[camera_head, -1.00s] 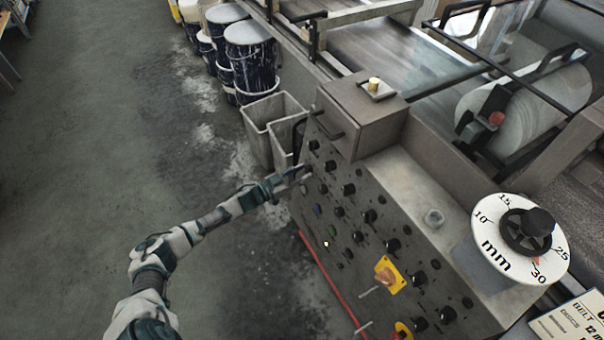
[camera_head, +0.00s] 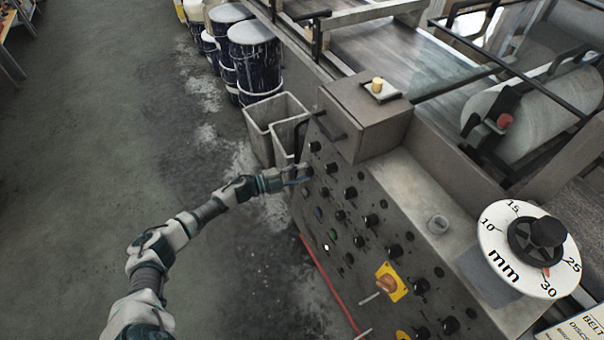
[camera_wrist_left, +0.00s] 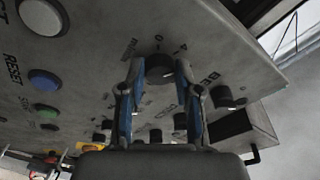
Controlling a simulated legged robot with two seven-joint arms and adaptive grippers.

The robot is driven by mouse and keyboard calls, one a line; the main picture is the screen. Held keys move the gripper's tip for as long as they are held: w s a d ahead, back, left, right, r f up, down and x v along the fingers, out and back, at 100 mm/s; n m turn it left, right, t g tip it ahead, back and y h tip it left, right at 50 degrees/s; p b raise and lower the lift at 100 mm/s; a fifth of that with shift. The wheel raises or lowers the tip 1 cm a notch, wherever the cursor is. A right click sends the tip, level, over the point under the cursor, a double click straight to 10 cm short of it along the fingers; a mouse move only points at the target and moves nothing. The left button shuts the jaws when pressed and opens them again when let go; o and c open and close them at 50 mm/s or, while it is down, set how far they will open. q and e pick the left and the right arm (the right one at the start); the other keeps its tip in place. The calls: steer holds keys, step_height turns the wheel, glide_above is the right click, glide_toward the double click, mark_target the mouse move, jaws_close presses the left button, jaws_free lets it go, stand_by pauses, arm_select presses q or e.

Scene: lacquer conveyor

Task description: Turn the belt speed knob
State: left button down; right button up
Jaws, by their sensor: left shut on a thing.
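The grey control panel (camera_head: 345,225) carries several rows of black knobs. My left gripper (camera_head: 300,176) is at the panel's left edge. In the left wrist view, my left gripper (camera_wrist_left: 160,78) has its blue-padded fingers on either side of a black knob (camera_wrist_left: 159,66) and is shut on it. A "0" and other marks show around this knob. Lettering starting with "BE" shows to its right, near another black knob (camera_wrist_left: 224,97); I cannot tell which knob that label names. The held knob is mostly hidden by my gripper in the head view. My right gripper is not in view.
Blue (camera_wrist_left: 44,80) and green (camera_wrist_left: 46,111) buttons sit left of my gripper in the wrist view. A yellow-backed switch (camera_head: 390,282) and a large "mm" dial (camera_head: 497,262) are to the right. Grey bins (camera_head: 262,118) stand behind the panel; the floor left is clear.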

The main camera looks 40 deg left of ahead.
arm_select(q)
steer(key=m+g, duration=0.1)
steer(key=m, duration=0.4)
steer(key=shift+r+m, duration=0.15)
steer(key=shift+m, duration=0.15)
steer(key=shift+m+h, duration=0.3)
steer(key=shift+m, duration=0.1)
steer(key=shift+d+f, duration=0.15)
steer(key=shift+f, duration=0.1)
steer(key=c, duration=0.8)
jaws_free()
steer(key=shift+r, duration=0.15)
steer(key=v, duration=1.2)
